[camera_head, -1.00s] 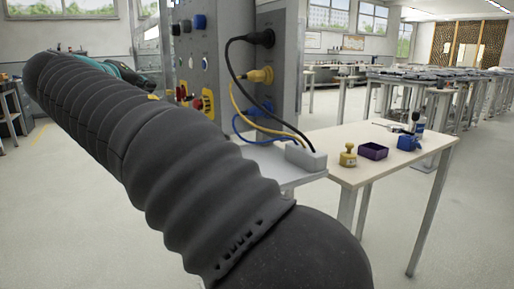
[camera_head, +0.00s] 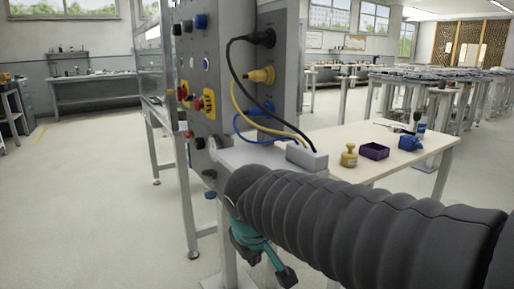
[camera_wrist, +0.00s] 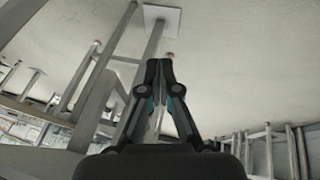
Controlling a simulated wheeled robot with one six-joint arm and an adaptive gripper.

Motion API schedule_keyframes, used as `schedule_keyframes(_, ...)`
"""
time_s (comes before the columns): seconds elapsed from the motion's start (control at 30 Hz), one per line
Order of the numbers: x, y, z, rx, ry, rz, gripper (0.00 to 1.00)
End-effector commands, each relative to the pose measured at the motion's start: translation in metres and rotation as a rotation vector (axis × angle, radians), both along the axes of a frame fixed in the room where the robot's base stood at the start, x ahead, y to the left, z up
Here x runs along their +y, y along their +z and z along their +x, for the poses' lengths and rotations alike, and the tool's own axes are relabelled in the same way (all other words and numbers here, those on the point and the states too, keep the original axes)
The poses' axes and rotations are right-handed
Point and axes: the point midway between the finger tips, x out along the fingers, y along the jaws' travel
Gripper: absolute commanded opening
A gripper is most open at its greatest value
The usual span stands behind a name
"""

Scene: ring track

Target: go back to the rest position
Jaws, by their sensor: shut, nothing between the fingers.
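My gripper (camera_head: 268,268) hangs low in front of the small table in the head view, at the end of my dark ribbed arm that reaches in from the right. In the wrist view my gripper (camera_wrist: 158,64) has its two fingers together, with nothing held. Below and around it show the floor and metal legs.
A control panel (camera_head: 205,75) with knobs and buttons stands at centre, with black, yellow and blue cables running to a grey box (camera_head: 307,157). A wooden table (camera_head: 345,136) carries a brass weight (camera_head: 349,157), a purple tray (camera_head: 374,152) and a blue object (camera_head: 409,142). Floor at left is clear.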

Motion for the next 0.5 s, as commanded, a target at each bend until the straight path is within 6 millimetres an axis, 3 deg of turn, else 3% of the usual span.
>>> schedule_keyframes(0.03,-0.023,-0.01,-0.018,0.024,-0.054,0.037,0.0)
schedule_keyframes(0.1,-0.046,-0.024,-0.041,0.053,-0.124,0.089,0.0)
schedule_keyframes(0.3,-0.102,-0.055,-0.1,0.08,-0.341,0.218,0.0)
schedule_keyframes(0.4,-0.126,-0.06,-0.119,0.051,-0.434,0.25,0.0)
schedule_keyframes(0.5,-0.145,-0.051,-0.126,-0.005,-0.5,0.267,0.0)
